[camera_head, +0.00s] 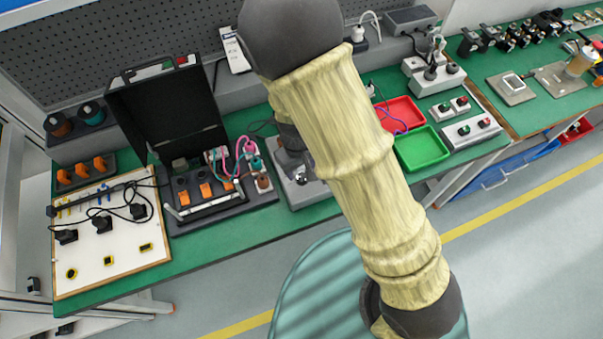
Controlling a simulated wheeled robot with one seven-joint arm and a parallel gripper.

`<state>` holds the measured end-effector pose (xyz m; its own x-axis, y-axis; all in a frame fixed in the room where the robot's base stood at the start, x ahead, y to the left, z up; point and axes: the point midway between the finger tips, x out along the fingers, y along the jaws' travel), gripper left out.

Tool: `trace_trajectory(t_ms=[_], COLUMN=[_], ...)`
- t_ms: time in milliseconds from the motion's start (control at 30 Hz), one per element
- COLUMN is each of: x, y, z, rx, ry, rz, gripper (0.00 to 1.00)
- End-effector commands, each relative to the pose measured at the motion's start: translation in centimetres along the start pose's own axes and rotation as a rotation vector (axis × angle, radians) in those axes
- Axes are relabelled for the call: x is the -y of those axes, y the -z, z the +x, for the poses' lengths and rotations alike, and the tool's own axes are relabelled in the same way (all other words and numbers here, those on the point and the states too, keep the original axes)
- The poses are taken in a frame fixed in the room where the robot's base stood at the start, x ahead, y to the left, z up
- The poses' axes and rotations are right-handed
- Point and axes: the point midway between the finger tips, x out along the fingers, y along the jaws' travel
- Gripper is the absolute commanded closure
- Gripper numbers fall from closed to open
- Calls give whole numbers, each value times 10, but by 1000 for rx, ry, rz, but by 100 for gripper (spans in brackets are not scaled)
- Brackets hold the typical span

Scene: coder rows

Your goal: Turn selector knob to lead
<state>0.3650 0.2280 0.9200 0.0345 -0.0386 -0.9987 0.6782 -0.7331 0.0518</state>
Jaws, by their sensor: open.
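No selector knob with a readable "lead" mark shows, so I cannot tell which control it is. A grey box (299,196) stands on the bench mid-picture, partly behind my arm. A dark part with a small shiny piece shows above it, and I cannot tell whether it is a device or part of my arm. Grey control boxes (420,82) with dark round knobs stand right of my arm. My arm, in a yellowish sleeve, crosses the middle of the view. I cannot make out my gripper's fingers; they are probably hidden behind the arm.
An open black case (160,115) and a white panel (110,255) with black plugs stand at left. Red (403,113) and green (424,148) trays lie right of my arm, beside button boxes (472,131). A pegboard (130,45) closes the back. Bare green bench shows along the front edge.

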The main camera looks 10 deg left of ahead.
Motion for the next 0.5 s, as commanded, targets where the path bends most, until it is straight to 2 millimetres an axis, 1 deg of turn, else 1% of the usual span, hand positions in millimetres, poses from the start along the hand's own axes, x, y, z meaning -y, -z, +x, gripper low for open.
trace_trajectory(t_ms=[33, 200, 333, 500], x=[-1, -1, 0, 0], y=[-1, 0, 0, 0], z=[11, 35, 44, 45], rx=[4, 2, 0, -1], ry=[0, 0, 0, 0], rz=[3, 2, 2, 0], gripper=[49, 49, 49, 49])
